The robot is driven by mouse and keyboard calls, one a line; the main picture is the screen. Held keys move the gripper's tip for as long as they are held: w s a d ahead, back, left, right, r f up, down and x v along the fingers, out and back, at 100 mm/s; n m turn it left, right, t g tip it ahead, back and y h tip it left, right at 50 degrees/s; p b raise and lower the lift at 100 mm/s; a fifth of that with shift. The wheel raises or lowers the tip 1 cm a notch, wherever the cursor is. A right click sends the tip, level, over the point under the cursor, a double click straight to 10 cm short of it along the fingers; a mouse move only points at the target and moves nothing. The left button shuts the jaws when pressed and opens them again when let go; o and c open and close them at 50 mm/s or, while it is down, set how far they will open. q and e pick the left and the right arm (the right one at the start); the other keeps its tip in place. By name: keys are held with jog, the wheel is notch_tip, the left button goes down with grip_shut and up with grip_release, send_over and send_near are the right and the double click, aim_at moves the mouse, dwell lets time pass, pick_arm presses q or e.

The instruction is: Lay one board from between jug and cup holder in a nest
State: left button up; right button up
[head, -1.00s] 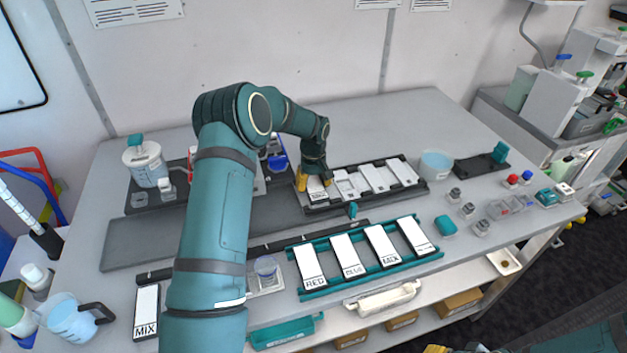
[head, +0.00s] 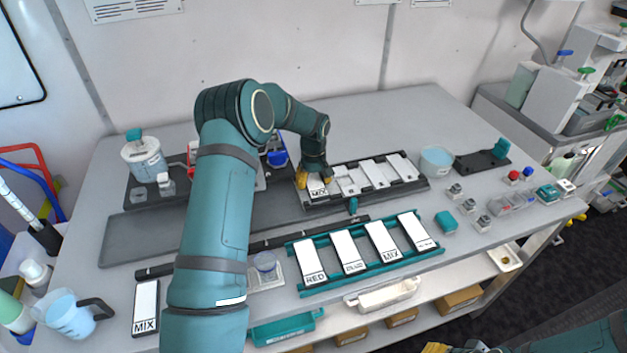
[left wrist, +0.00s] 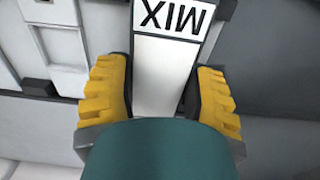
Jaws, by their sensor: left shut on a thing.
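My left gripper (head: 314,179) is shut on a white board marked MIX (head: 318,189), at the left end of a black tray (head: 420,186) with white nests. In the left wrist view, the yellow fingers (left wrist: 163,100) stand on both sides of the board (left wrist: 165,68). I cannot tell if the board rests fully in the nest. Another MIX board (head: 146,305) lies between the jug (head: 70,318) with blue liquid and the cup holder (head: 266,280). My right gripper (head: 437,348) shows only a yellow bit at the bottom edge.
A teal rack (head: 297,263) holds several white labelled boards in front of the black tray. A tub of blue liquid (head: 437,160) stands right of the tray, with small jars and blocks beyond. A mixer jug (head: 143,158) stands at the back left.

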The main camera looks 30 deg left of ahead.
pick_arm(q)
jog(key=shift+f, duration=0.15)
jog(key=o, duration=1.4)
jog(key=shift+r+p, duration=1.9)
jog(key=shift+r, duration=1.75)
jog(key=shift+a+r, duration=0.1)
jog(key=shift+r, duration=0.35)
jog(key=shift+w, duration=0.1)
jog(key=shift+c, duration=0.2)
jog(key=shift+r, duration=0.15)
